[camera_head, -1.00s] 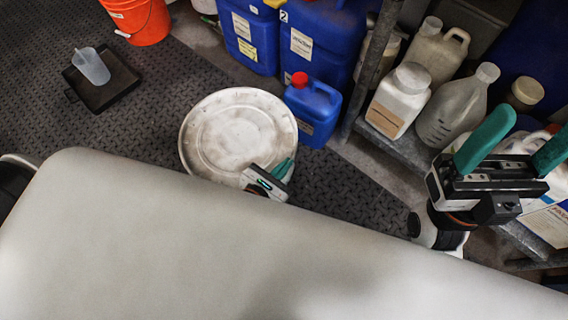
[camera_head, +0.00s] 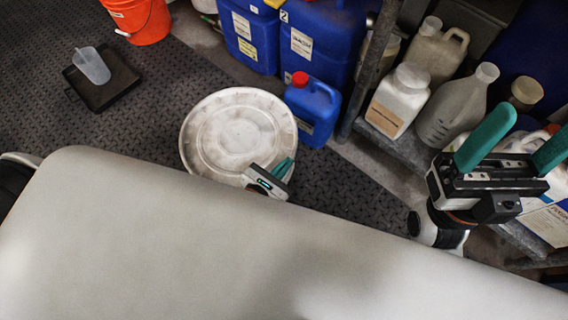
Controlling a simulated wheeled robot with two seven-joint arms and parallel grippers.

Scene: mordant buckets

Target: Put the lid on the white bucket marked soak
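A round, whitish lid (camera_head: 238,133) with a raised rim and grey smudges lies face up in the middle of the head view. Whether anything is beneath it is hidden. My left gripper (camera_head: 284,169) is at the lid's lower right edge, its teal fingers close together beside the rim. Whether they grip the rim is too small to tell. My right gripper (camera_head: 512,142) is at the right, its teal fingers wide apart and empty, with one cut off by the picture's edge. No white bucket marked soak can be made out.
A blue jug with a red cap (camera_head: 313,110) stands close to the lid's right. Larger blue canisters (camera_head: 322,42) stand behind. A shelf at right holds several bottles (camera_head: 398,100). An orange bucket (camera_head: 138,20) and a black tray (camera_head: 118,84) with a clear beaker (camera_head: 92,66) are at upper left.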

